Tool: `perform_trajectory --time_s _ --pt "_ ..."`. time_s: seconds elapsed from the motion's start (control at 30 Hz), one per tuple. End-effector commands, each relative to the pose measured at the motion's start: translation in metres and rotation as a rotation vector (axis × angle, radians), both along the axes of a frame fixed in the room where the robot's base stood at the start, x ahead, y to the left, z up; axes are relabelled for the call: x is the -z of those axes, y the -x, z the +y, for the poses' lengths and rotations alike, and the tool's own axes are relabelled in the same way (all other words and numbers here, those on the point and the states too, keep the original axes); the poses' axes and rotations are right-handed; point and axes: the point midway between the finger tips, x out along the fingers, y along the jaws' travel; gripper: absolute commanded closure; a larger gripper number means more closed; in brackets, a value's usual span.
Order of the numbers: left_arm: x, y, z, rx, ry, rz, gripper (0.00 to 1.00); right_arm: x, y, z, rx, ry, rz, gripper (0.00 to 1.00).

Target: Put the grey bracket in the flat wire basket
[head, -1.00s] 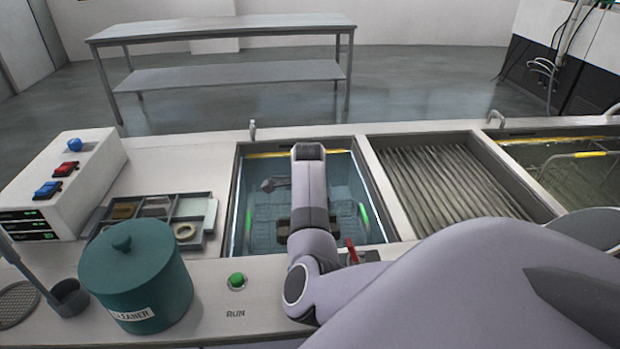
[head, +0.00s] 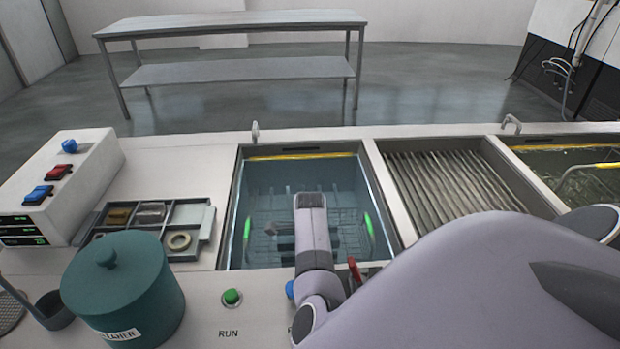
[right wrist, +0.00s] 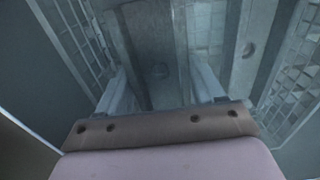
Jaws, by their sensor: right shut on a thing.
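My right gripper (right wrist: 162,100) reaches down into the blue-lit tank and is shut on a grey piece with round holes (right wrist: 160,72), which looks like the bracket. In the head view, a dark grey part (head: 281,229) shows just left of my wrist, low in the tank; the fingers are hidden behind my arm. A wire basket (head: 262,245) with green-marked handles sits in this tank, beneath and around the gripper. Its wire walls (right wrist: 72,40) show on both sides in the right wrist view. I cannot tell whether the piece touches the basket floor. My left gripper is not in view.
The tank rim (head: 232,200) surrounds my right arm closely. A ribbed drain section (head: 440,190) lies to the right, then another basin (head: 580,170) with a yellow-marked handle. A sorting tray (head: 205,225) and a teal lidded pot (head: 125,290) stand left.

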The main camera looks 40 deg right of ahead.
Motion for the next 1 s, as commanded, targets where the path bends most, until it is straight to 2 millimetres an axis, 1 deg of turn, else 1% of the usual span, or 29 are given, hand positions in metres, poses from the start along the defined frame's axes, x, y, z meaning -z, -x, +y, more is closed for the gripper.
perform_trajectory --time_s 0.03,0.13,0.43,0.57,0.6,0.63,0.67,0.9,1.0 --pt "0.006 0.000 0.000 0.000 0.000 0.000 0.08 0.010 0.002 0.003 0.001 -0.001 0.000 0.80" --pt "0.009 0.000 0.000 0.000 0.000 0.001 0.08 0.019 0.004 0.007 0.002 -0.001 -0.001 0.80" --pt "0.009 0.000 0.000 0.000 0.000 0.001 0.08 0.019 0.004 0.007 0.003 0.000 -0.001 0.80" --pt "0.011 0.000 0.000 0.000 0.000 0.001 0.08 0.023 0.004 0.007 0.003 0.000 -0.001 0.80" --pt "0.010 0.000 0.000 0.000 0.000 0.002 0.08 0.023 0.005 0.008 0.003 -0.001 0.000 0.20" --pt "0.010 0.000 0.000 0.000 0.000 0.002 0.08 0.023 0.005 0.008 0.003 -0.001 0.000 0.10" --pt "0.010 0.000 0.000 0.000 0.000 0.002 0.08 0.023 0.005 0.008 0.003 -0.001 0.000 0.07" --pt "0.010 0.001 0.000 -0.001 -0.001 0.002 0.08 0.022 0.005 0.007 0.004 -0.001 -0.001 0.07" --pt "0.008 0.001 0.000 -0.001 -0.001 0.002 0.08 0.018 0.005 0.007 0.004 -0.001 -0.001 0.07"
